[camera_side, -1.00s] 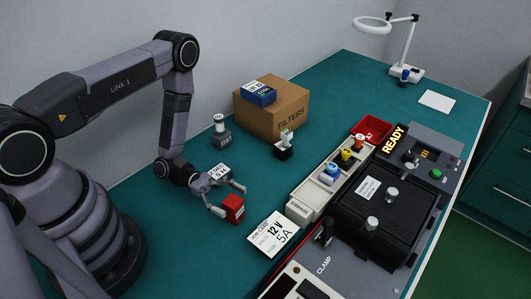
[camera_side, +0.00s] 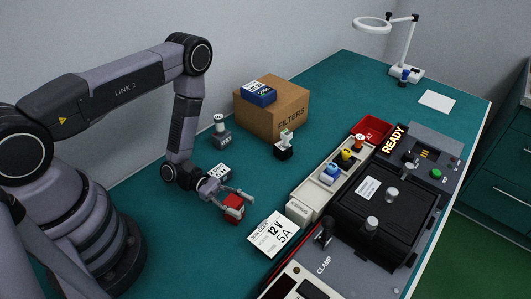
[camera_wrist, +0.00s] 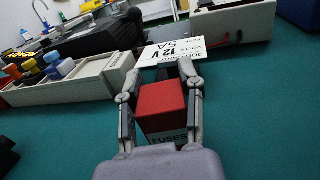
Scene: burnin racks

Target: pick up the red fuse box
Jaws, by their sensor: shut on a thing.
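The red fuse box (camera_side: 234,212) is a small red block with a pale label on its lower side. In the wrist view the red fuse box (camera_wrist: 161,108) shows the word FUSES and sits between my two fingers. My gripper (camera_side: 233,203) is shut on it, with a finger against each side. The box is at or very near the teal bench top; I cannot tell whether it is clear of the surface.
A job card (camera_side: 273,234) reading 12 V 5A lies just right of the box. Beyond it are a pale tray (camera_side: 325,182) of coloured parts and a black clamp fixture (camera_side: 385,215). A cardboard filters box (camera_side: 272,112) stands behind.

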